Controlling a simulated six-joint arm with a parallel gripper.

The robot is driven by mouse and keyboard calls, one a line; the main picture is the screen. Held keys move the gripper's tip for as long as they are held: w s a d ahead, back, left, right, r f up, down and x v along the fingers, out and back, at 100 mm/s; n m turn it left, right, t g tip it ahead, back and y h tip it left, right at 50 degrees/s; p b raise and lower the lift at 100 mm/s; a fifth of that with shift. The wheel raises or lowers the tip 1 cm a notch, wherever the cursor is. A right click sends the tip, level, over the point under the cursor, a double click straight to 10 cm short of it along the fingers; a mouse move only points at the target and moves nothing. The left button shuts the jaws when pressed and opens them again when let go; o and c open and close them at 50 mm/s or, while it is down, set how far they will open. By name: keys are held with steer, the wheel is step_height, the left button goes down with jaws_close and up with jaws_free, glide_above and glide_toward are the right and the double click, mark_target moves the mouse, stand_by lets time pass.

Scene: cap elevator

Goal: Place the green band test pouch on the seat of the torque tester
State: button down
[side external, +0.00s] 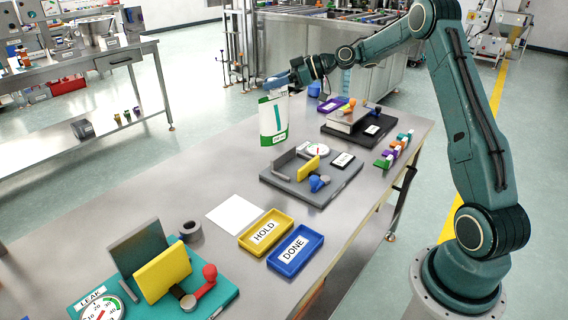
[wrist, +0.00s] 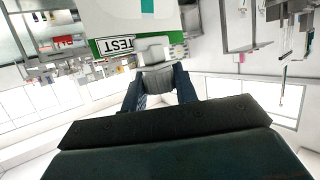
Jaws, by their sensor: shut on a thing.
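The green band test pouch (side external: 273,125) is white with a green stripe and a green band along its lower edge. It hangs upright in my gripper (side external: 272,86), above the back left part of the bench. In the wrist view, the green band (wrist: 112,46) shows a TEST label, and my gripper (wrist: 157,70) is shut on the pouch's pale top part. A grey fixture (side external: 300,190) with a dial, a yellow pad and a blue knob is in front of the pouch. A black fixture (side external: 345,135) with an orange knob stands behind right. Their labels are too small to read, so I cannot tell which is the torque tester.
A teal fixture (side external: 225,290) labelled LEAK is at the front left. A yellow HOLD tray (side external: 246,246), a blue DONE tray (side external: 275,265), a white sheet (side external: 234,214) and a dark roll (side external: 190,231) lie mid-bench. Small coloured pieces (side external: 393,152) line the right edge.

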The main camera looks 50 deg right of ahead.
steer(key=n+g+y, duration=0.2)
glide_above(285, 121)
steer(key=s+d, duration=0.2)
steer(key=shift+s+d+f, duration=0.1)
steer(key=shift+d+f, duration=0.05)
steer(key=shift+f, duration=0.6)
steer(key=shift+s+d+f, duration=0.1)
steer(key=shift+d+f, duration=0.05)
steer(key=shift+f, duration=1.15)
steer(key=shift+f, duration=3.45)
steer(key=c, duration=1)
jaws_free()
